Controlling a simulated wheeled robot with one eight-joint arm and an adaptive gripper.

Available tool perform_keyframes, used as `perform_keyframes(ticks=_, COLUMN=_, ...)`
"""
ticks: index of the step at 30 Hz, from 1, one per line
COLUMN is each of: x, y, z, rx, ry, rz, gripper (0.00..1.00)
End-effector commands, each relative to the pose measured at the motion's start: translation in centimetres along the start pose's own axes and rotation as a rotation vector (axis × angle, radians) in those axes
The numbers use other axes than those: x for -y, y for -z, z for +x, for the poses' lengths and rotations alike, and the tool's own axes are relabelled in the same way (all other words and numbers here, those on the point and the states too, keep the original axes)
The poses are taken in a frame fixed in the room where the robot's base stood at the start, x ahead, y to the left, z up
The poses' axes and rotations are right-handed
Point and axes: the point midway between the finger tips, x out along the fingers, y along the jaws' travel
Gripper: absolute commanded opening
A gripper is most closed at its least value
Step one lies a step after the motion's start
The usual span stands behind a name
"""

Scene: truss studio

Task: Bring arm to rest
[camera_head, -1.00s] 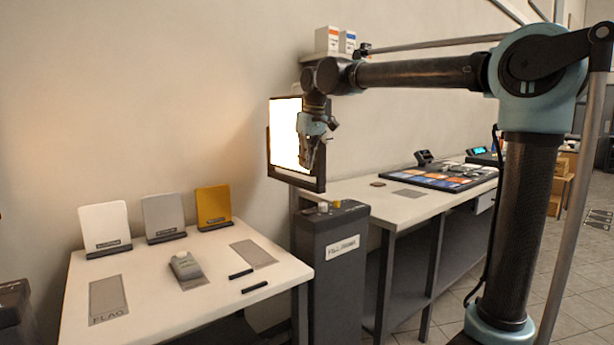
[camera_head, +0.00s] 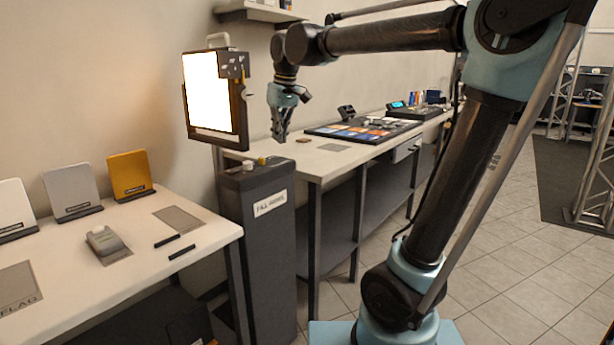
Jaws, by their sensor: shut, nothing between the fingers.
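My gripper (camera_head: 280,136) hangs at the end of my arm with its fingers pointing down and close together. It is shut and empty, in the air to the right of the bright lit panel (camera_head: 210,92). In the picture it shows in front of the far bench, above and right of the dark pedestal (camera_head: 256,255). My arm runs from its base at the lower right up to a high elbow, then across to the left.
A white table (camera_head: 120,258) at left holds a small grey device (camera_head: 104,240), two dark bars and upright grey and orange panels. A long bench (camera_head: 318,168) carries a board of coloured tiles (camera_head: 362,130). Open tiled floor (camera_head: 510,265) lies at right.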

Motion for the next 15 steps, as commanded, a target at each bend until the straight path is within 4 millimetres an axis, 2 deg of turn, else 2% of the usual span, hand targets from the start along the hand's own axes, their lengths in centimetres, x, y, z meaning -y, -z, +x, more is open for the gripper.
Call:
perform_keyframes(ticks=1, x=-1.6, y=-2.2, z=0.6, rx=0.001, ry=-0.009, rz=0.037, gripper=0.00)
perform_keyframes(ticks=6, x=-5.4, y=-9.0, z=3.0, rx=0.006, ry=-0.034, rz=0.147, gripper=0.00)
perform_keyframes(ticks=9, x=-7.1, y=-13.1, z=4.6, rx=0.009, ry=-0.049, rz=0.211, gripper=0.00)
perform_keyframes(ticks=15, x=-9.3, y=-21.4, z=8.4, rx=0.014, ry=-0.078, rz=0.340, gripper=0.00)
